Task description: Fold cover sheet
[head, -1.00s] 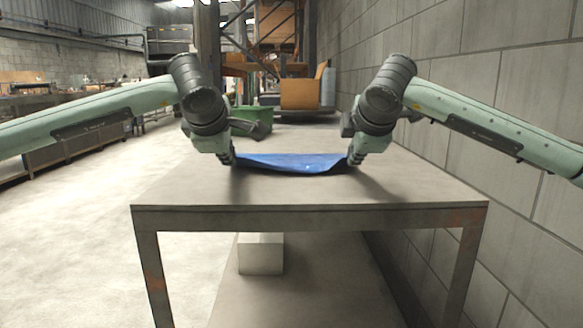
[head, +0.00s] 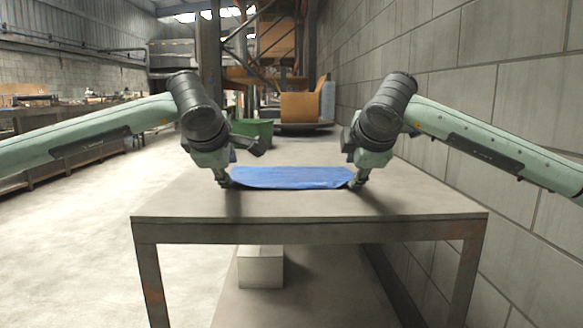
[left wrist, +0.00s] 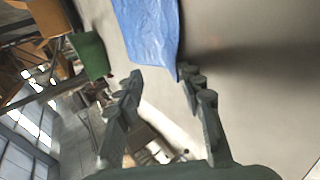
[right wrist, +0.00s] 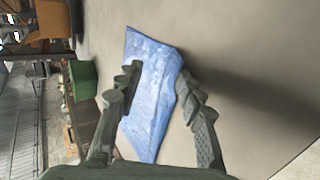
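The blue cover sheet (head: 292,178) lies on the table as a wide, low strip between my two grippers, with slight wrinkles. My left gripper (head: 228,182) is at its left end; in the left wrist view its fingers stand apart and the corner of the sheet (left wrist: 150,35) lies beside and just beyond the tips. My right gripper (head: 357,183) is at its right end; in the right wrist view its fingers stand apart with the sheet (right wrist: 155,95) showing between and beyond them. Whether the fingertips touch the sheet is unclear.
The grey table (head: 310,209) is bare in front of the sheet. A block wall (head: 500,110) runs close along the right side. A green bin (head: 253,131) and an orange box (head: 300,106) stand behind the table. A pale block (head: 261,267) sits underneath.

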